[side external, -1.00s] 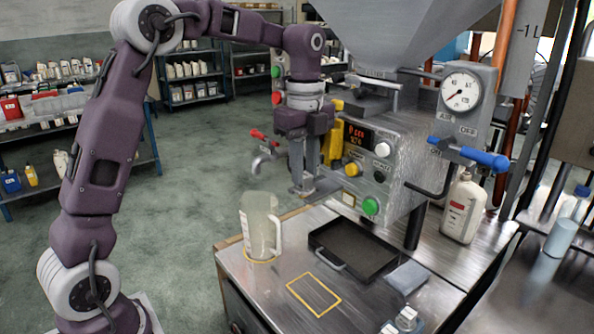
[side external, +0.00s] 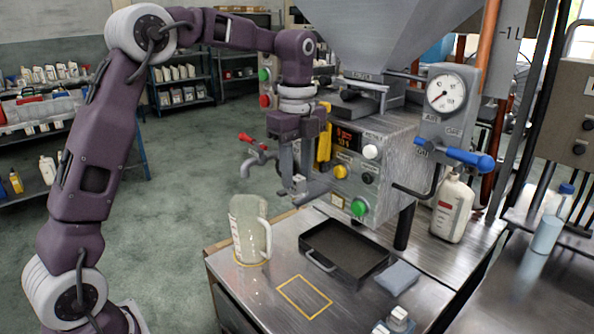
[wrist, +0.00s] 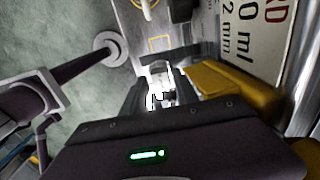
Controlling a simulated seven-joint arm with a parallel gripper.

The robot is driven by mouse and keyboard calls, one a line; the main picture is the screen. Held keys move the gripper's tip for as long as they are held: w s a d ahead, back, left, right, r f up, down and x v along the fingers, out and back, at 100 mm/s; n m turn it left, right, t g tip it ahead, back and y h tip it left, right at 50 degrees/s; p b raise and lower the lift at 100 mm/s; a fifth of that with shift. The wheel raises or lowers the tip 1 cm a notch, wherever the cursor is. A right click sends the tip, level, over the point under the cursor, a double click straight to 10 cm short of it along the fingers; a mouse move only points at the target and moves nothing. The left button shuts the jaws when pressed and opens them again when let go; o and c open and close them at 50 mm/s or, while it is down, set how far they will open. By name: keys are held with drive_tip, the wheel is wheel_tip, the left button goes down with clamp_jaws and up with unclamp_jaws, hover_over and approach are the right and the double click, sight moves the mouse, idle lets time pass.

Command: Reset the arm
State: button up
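My gripper (side external: 297,190) hangs pointing down beside the front panel of the filling machine (side external: 362,165), above and to the right of the clear jug. Its two fingers show apart in the wrist view (wrist: 160,92), with no held object that I can make out. The fingertips are small and partly confused with the machine behind them. The clear jug (side external: 246,228) stands upright on a yellow ring marking at the left of the metal bench, apart from my gripper.
A black tray (side external: 320,262) lies on the bench, with a folded grey cloth (side external: 398,278) beside it. A yellow rectangle (side external: 304,297) on the bench is empty. A white bottle (side external: 452,212), blue-handled valve (side external: 455,154) and red-handled tap (side external: 254,155) are around the machine. The hopper (side external: 395,35) hangs above.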

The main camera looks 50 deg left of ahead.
wheel_tip(320, 180, up, 7)
drive_tip(key=shift+w+f, duration=0.1)
drive_tip(key=shift+f, duration=0.05)
drive_tip(key=shift+r, duration=0.3)
drive_tip(key=s+d+n+t, duration=0.25)
drive_tip(key=s+n, duration=0.35)
drive_tip(key=s, duration=0.4)
drive_tip(key=s+d+n+t, duration=0.1)
drive_tip(key=s+d+n, duration=0.2)
drive_tip(key=s+n, duration=0.45)
drive_tip(key=s+f+n+t, duration=0.1)
drive_tip(key=s+f+n, duration=0.1)
drive_tip(key=s, duration=0.3)
drive_tip(key=s+d+f+n+t, duration=0.1)
drive_tip(key=s+f+n, duration=0.1)
drive_tip(key=s, duration=0.3)
drive_tip(key=shift+f, duration=0.85)
drive_tip(key=shift+n, duration=0.25)
